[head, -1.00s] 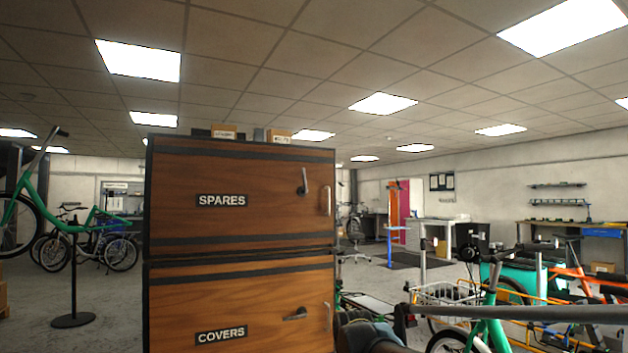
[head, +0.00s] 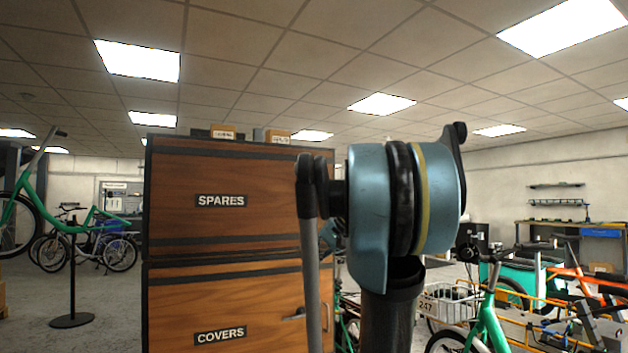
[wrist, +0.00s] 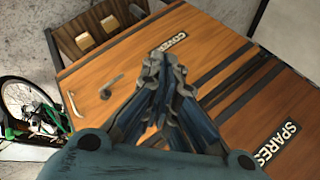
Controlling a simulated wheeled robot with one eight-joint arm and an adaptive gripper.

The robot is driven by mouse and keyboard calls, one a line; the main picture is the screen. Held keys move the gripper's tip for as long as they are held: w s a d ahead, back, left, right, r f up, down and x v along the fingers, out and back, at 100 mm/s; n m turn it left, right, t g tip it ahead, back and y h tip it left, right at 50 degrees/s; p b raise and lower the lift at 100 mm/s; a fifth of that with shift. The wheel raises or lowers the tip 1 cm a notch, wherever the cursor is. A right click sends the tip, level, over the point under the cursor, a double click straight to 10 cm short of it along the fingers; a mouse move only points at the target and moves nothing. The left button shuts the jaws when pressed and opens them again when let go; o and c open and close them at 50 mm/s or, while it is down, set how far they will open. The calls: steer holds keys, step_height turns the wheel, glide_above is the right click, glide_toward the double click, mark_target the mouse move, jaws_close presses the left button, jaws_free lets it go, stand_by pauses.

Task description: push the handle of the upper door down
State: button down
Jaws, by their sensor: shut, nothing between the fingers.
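The upper door (head: 222,175) of the wooden cabinet carries the SPARES label. Its handle and pull bar are hidden behind my arm in the head view. In the wrist view the cabinet appears turned, with the upper door (wrist: 235,135) at lower right, and my gripper covers the area where that handle could be. My gripper (wrist: 165,62) is shut and empty, in front of the cabinet; I cannot tell its distance from the door. It is not clearly visible in the head view.
The lower door (head: 222,300), labelled COVERS, has a lever handle (wrist: 112,85) and a pull bar (wrist: 73,103). Small boxes (head: 222,132) sit on the cabinet. A bike on a stand (head: 72,250) is at left, and cargo bikes (head: 490,310) are at right.

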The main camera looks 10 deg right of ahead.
steer(key=w+d+r+m+t+y, duration=0.1)
steer(key=w+d+r+t+y, duration=0.1)
steer(key=w+d+r, duration=0.3)
steer(key=w+d+r+m+t+y, duration=0.1)
steer(key=w+d+r, duration=0.5)
steer(key=w+r, duration=0.6)
steer(key=w+d+r+m+t+y, duration=0.1)
steer(key=w+d+r, duration=0.5)
steer(key=r, duration=0.8)
steer(key=w+t+y, duration=0.1)
steer(key=w+t, duration=0.1)
steer(key=w, duration=0.1)
steer(key=shift+d+r+t+y, duration=0.25)
steer(key=shift+r+t+y, duration=0.05)
steer(key=shift+y, duration=0.1)
steer(key=x, duration=0.4)
steer(key=s+a+x, duration=0.1)
steer(key=x, duration=0.3)
steer(key=s+x, duration=0.1)
steer(key=x, duration=0.4)
steer(key=shift+s+a+f, duration=0.15)
steer(key=shift+s+a, duration=0.05)
steer(key=shift+a, duration=0.2)
